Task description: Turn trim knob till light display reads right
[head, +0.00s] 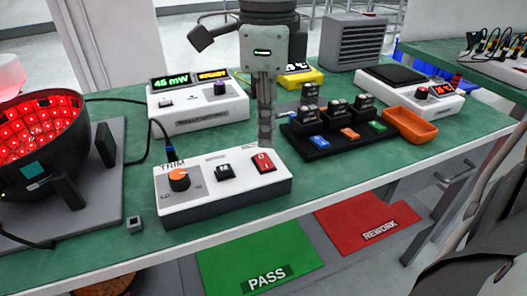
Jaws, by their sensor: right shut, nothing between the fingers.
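The orange-topped trim knob (179,180) sits on the left of a white control box (225,204) marked TRIM. Its pointer direction is too small to tell. The light display (171,83) on the white meter (198,117) behind reads 45 mW in green. An amber panel (213,75) beside it seems to read STEADY. My right gripper (266,142) points down with its fingers shut and empty. Its tips show just behind the control box's right half, to the right of the knob and apart from it. My left gripper is not in view.
A dark round fixture of lit red lamps (40,130) stands at left. A black tray of modules (335,143) and an orange bin (410,126) are at right. The control box has a black switch (224,171) and a red switch (263,162). A cable rises behind the knob.

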